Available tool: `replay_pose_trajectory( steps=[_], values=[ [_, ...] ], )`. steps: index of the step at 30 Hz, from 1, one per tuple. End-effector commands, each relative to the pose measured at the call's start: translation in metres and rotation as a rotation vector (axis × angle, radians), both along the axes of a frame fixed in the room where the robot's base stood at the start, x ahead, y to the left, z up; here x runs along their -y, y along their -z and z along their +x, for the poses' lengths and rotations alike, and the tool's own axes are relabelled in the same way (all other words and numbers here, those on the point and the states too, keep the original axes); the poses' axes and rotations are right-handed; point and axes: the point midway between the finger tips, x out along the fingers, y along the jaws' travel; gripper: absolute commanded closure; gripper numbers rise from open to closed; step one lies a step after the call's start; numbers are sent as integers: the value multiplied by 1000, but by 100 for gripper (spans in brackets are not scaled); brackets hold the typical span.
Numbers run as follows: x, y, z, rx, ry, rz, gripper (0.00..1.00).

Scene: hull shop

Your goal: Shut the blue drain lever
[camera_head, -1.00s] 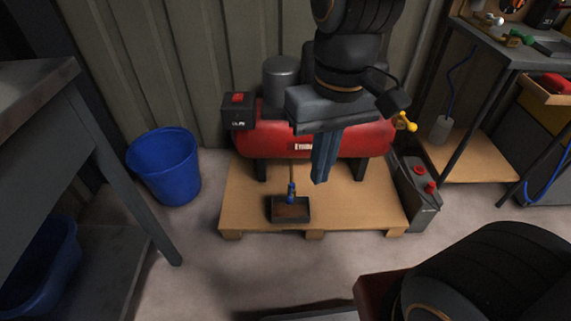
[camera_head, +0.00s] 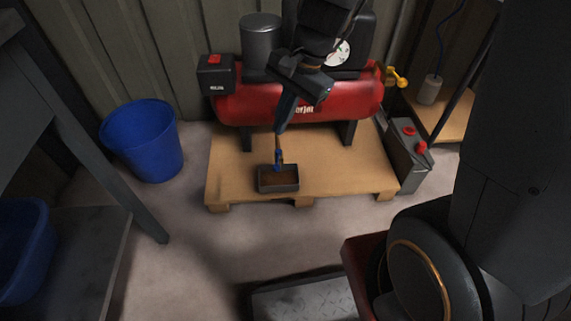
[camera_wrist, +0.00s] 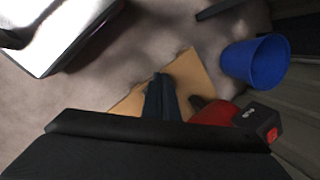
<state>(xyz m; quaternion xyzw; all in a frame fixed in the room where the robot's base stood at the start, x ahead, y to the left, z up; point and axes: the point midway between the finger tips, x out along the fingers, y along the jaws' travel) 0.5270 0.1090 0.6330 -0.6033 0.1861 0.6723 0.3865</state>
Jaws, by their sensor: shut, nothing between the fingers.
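The blue drain lever (camera_head: 279,160) hangs on a thin pipe below the red compressor tank (camera_head: 330,103), just above a small dark tray (camera_head: 279,187). My gripper (camera_head: 281,128) is shut and empty. In the head view its fingertips show above the lever, in front of the tank; I cannot tell whether they touch the pipe. The wrist view shows the closed fingers (camera_wrist: 160,82) over the wooden pallet, with the tank (camera_wrist: 214,112) beside them. The lever is not visible in the wrist view.
The compressor stands on a wooden pallet (camera_head: 350,174). A blue bucket (camera_head: 143,142) stands left of it. A yellow-handled valve (camera_head: 397,77) juts from the tank's right end. Floor in front is partly clear.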

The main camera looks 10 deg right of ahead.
Motion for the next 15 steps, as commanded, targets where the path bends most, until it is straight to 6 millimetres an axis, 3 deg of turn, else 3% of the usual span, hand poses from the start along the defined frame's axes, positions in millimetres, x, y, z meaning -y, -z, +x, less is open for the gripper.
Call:
replay_pose_trajectory(
  steps=[1,9,15],
  values=[
    [5,21,12,-24,87,10,100],
    [39,110,69,-121,567,53,100],
    [71,176,96,-189,896,66,100]
  ],
)
